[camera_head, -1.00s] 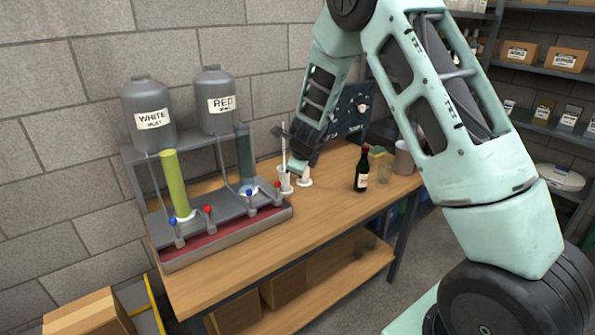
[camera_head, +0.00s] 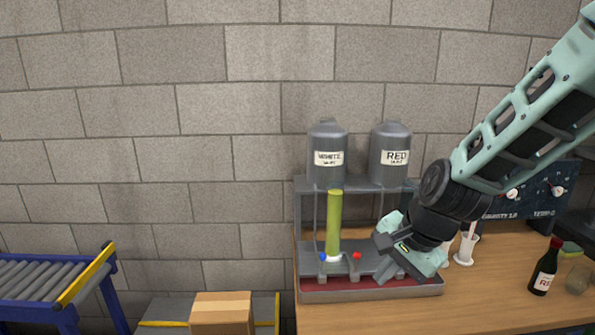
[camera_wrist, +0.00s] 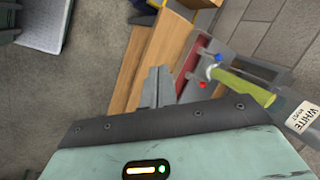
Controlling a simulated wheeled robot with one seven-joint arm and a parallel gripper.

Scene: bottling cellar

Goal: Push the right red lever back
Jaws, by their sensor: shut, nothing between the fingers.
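The filling stand (camera_head: 372,184) has a grey WHITE tank (camera_head: 327,158) and a grey RED tank (camera_head: 391,156) on top. At its left station, a green bottle (camera_head: 333,222) stands upright near a blue-knobbed lever (camera_head: 322,257) and a red-knobbed lever (camera_head: 357,255). The wrist view also shows a blue knob (camera_wrist: 218,58) and a red knob (camera_wrist: 202,84). My gripper (camera_head: 388,262) is in front of the stand's right station and hides the right levers and bottle there. Its fingers (camera_wrist: 157,72) are shut and empty; I cannot tell whether they touch anything.
The wooden bench (camera_head: 480,305) is clear to the front right. A dark wine bottle (camera_head: 544,268) and a white holder (camera_head: 467,247) stand right of my gripper. A roller conveyor (camera_head: 45,285) and a cardboard box (camera_head: 222,312) are at left.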

